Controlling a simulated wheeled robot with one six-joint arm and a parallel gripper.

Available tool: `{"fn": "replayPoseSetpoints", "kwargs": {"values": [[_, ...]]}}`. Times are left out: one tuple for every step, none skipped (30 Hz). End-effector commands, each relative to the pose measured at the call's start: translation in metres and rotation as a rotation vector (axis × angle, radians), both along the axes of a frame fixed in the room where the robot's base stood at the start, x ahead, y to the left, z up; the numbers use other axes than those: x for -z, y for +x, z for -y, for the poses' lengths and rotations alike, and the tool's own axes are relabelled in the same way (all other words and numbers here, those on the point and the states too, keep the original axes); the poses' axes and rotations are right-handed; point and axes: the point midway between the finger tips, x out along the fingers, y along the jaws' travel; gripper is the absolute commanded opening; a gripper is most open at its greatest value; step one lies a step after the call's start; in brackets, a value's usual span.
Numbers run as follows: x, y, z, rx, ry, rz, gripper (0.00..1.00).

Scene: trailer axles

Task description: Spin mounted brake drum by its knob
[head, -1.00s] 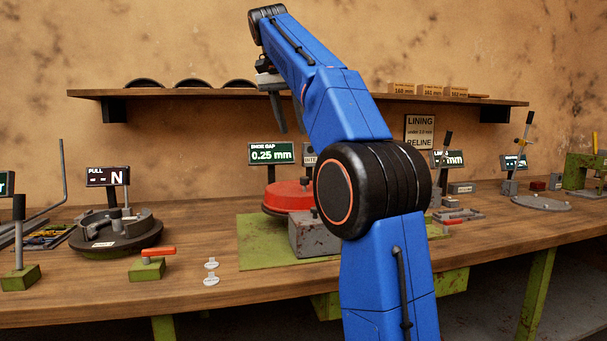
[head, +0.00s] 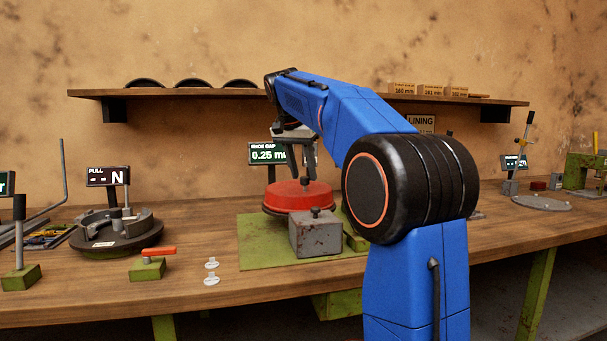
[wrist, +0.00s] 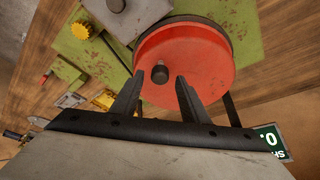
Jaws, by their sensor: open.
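The red brake drum (head: 285,197) is mounted on the green plate on the bench, behind a grey block. A dark knob (head: 305,182) stands up from the drum's top face. In the wrist view the drum (wrist: 205,62) lies past my fingertips, and the knob (wrist: 160,73) shows just beyond the left fingertip, near the gap. My gripper (head: 302,172) hangs above the drum, fingers pointing down. It is open and empty, and its fingertips (wrist: 171,78) look apart from the knob; exact height is hard to tell.
The grey block (head: 314,234) stands in front of the drum on the green plate (head: 258,250). A display (head: 265,154) behind reads 0.25 mm. A shelf (head: 200,93) runs along the wall above. Another drum assembly (head: 115,238) and a red-handled lever (head: 155,251) stand left.

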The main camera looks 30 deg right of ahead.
Motion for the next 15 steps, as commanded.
{"fn": "replayPoseSetpoints", "kwargs": {"values": [[0.0035,0.0002,0.0014,0.0,0.0,-0.001,0.41],[0.0053,0.0004,0.0019,0.0,0.0,-0.001,0.41],[0.007,0.0007,0.0025,0.0,0.0,-0.001,0.41],[0.0079,0.0009,0.0029,0.0,0.0,-0.001,0.41],[0.0085,0.001,0.0031,0.0,0.0,-0.001,0.41],[0.009,0.0013,0.0033,0.0,0.0,0.0,0.41],[0.0092,0.0014,0.0033,0.0,0.0,0.0,0.41],[0.0093,0.0014,0.0034,0.0,0.0,0.0,0.41],[0.0094,0.0014,0.0034,0.0,0.0,0.0,0.41],[0.0093,0.0015,0.0033,0.0,0.0,0.0,0.41],[0.0093,0.0015,0.0033,0.0,0.0,0.0,0.41],[0.0092,0.0015,0.0033,0.0,0.0,0.0,0.41],[0.0092,0.0015,0.0033,0.0,0.0,0.0,0.41],[0.0092,0.0015,0.0033,0.0,0.0,0.0,0.36],[0.0091,0.0015,0.0033,0.0,0.0,0.0,0.26]]}}
